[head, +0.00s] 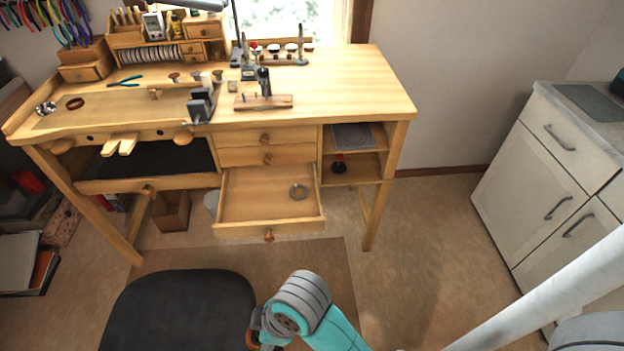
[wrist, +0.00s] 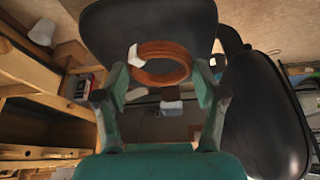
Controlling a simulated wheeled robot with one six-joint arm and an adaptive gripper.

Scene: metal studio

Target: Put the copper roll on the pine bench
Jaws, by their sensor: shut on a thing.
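The copper roll (wrist: 160,65) is a reddish-brown coil with a white patch on its left side. In the wrist view it sits between the two fingers of my gripper (wrist: 160,82), which is shut on it. In the head view my gripper is mostly hidden behind my wrist joint at the bottom middle, in front of the bench and beside the black chair. The pine bench (head: 345,88) stands across the left and middle of the head view. Its right top is bare wood.
A black chair seat (head: 180,310) stands before the bench. A small anvil tool (head: 264,100) and a vise (head: 200,106) stand on the top. A white cabinet (head: 535,165) is at right.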

